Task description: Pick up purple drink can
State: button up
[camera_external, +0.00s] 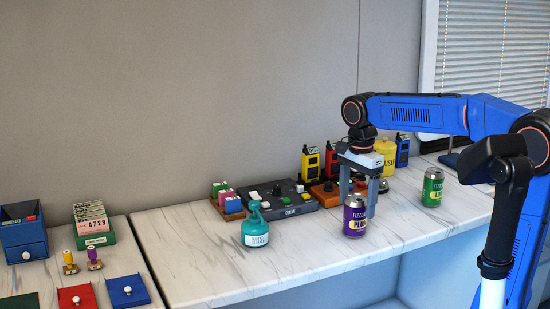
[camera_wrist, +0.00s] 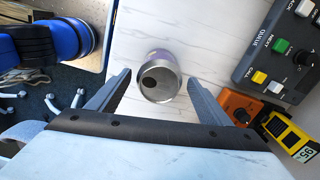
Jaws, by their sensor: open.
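The purple drink can (camera_external: 354,222) stands upright on the marble counter near its front edge. Its silver top (camera_wrist: 159,82) shows in the wrist view, between and just beyond my fingertips. My gripper (camera_external: 361,196) points down over the can in the external view, with one finger in front of or beside the can's right side. In the wrist view my gripper (camera_wrist: 158,88) is open, one finger on each side of the can, with gaps between. I cannot tell how far the fingertips reach down along the can.
A green can (camera_external: 433,188) stands to the right. A teal bottle (camera_external: 255,229) stands to the left. A dark button box (camera_external: 283,201), an orange box (camera_external: 325,192) and red and yellow devices (camera_external: 332,160) are behind. The counter (camera_external: 300,255) is clear in front.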

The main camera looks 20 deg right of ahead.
aim_at(355, 219)
jog(key=shift+s+a+f, duration=0.1)
jog(key=shift+a+f, duration=0.05)
jog(key=shift+f, duration=1.3)
jog(key=shift+s+a+f, duration=0.1)
jog(key=shift+f, duration=1.3)
jog(key=c, duration=1.1)
